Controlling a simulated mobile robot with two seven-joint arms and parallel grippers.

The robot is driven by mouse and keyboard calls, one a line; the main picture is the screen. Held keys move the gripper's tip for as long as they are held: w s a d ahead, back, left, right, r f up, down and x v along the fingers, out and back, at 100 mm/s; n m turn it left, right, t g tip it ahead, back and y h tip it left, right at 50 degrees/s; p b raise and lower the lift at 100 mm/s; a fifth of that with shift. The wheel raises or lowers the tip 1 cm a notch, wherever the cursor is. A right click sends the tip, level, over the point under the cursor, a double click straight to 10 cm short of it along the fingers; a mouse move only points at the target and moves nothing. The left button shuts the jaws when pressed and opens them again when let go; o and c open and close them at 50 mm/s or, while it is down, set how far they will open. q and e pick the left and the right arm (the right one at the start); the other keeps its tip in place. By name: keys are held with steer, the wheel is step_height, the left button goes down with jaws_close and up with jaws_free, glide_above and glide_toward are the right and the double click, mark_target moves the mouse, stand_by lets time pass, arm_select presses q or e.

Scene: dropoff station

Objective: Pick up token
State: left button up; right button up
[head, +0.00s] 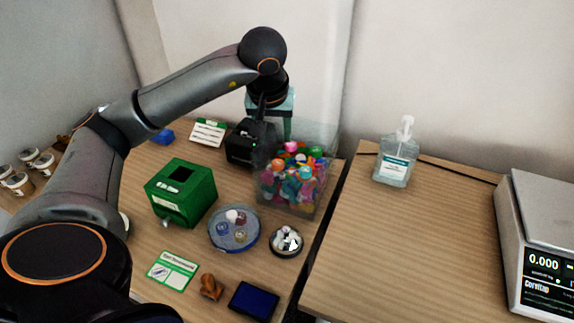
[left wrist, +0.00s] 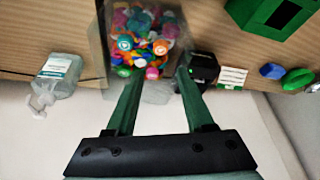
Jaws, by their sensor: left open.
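Many colourful tokens (head: 290,175) lie heaped in a clear box (head: 297,207). The tokens also show in the left wrist view (left wrist: 140,42), ahead of the fingertips. I cannot tell which single token is meant. My left gripper (head: 285,130) is above the back part of the clear box, its fingers pointing down. In the left wrist view my left gripper (left wrist: 160,74) is open, with nothing held between its green fingers. The fingertips look apart from the tokens. My right gripper is not in view.
A black device (head: 242,143) stands left of the clear box. A green box (head: 181,193), a round tray (head: 234,240) and a small bowl (head: 287,241) are in front. A sanitizer bottle (head: 395,155) and a scale (head: 540,245) stand on the right table, with free room between.

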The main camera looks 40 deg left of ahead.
arm_select(q)
steer(key=x, duration=0.6)
steer(key=shift+a+f+b, duration=0.1)
steer(key=shift+f+b, duration=0.25)
steer(key=shift+b, duration=0.05)
steer(key=shift+d+x, duration=0.2)
steer(key=shift+x, duration=2.5)
steer(key=shift+s+f, duration=0.1)
steer(key=shift+s, duration=0.05)
jaws_close()
